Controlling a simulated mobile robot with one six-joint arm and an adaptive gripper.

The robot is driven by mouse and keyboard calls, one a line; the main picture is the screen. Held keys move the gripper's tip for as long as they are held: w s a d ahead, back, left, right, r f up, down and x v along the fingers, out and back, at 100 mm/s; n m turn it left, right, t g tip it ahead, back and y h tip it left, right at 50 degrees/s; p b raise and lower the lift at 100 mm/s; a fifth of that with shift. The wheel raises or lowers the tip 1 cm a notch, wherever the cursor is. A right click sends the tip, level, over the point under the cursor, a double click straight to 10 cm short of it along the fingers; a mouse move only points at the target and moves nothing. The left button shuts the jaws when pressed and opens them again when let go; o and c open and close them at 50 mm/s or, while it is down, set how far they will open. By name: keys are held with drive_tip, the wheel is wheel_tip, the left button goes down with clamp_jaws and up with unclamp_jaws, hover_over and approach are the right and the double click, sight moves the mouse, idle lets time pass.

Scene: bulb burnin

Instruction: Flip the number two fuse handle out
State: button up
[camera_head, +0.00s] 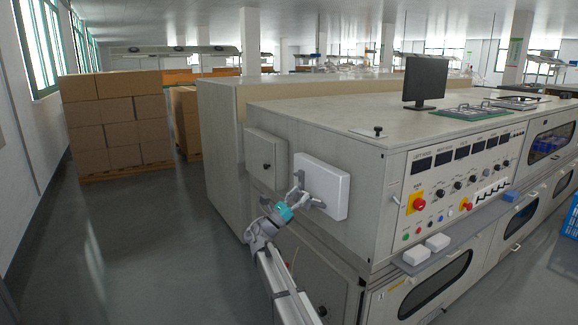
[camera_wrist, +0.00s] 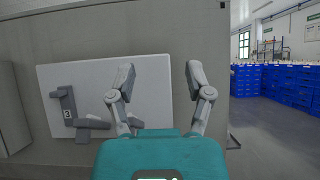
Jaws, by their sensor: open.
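A white fuse panel (camera_head: 328,190) is mounted on the side of the large beige machine. It also shows in the wrist view (camera_wrist: 85,75). At its left in the wrist view is a grey fuse handle marked 3 (camera_wrist: 67,112), with an upright part and a foot reaching right. Another grey piece (camera_wrist: 96,123) lies flat beside it, partly hidden by my gripper. My gripper (camera_wrist: 160,68) is open and empty, its fingers spread before the panel's right part. In the head view my gripper (camera_head: 306,192) is close to the panel. No number two marking is readable.
A closed grey box with a knob (camera_head: 267,160) is left of the panel. The control face with a red stop button (camera_head: 418,204) is around the corner to the right. Stacked cartons (camera_head: 115,125) stand at the far left. Blue crates (camera_wrist: 275,85) are right in the wrist view. The left floor is clear.

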drive_tip(key=s+d+f+m+g+y+b, duration=0.2)
drive_tip(key=s+d+f+m+g+y, duration=0.35)
drive_tip(key=d+f, duration=0.45)
drive_tip(key=s+d+f+m+g+y+b, duration=0.35)
drive_tip(key=s+d+f+m, duration=0.4)
drive_tip(key=f, duration=0.45)
drive_tip(key=s+a+f+m+g+y+b, duration=0.2)
drive_tip(key=s+f+m+y, duration=0.35)
drive_tip(key=s+f, duration=0.4)
drive_tip(key=s+a+f+m+g+y+b, duration=0.1)
drive_tip(key=s+f+m+g+y+b, duration=0.1)
drive_tip(key=s+f+m+y, duration=0.5)
drive_tip(key=s+r+p, duration=0.1)
drive_tip(key=r+p, duration=1.4)
drive_tip(key=p, duration=0.1)
drive_tip(key=s+r+n+p, duration=0.1)
drive_tip(key=s+r+p, duration=0.1)
drive_tip(key=r+p, duration=1.4)
drive_tip(key=shift+s+a, duration=0.3)
drive_tip(key=shift+a, duration=0.15)
drive_tip(key=shift+n, duration=0.25)
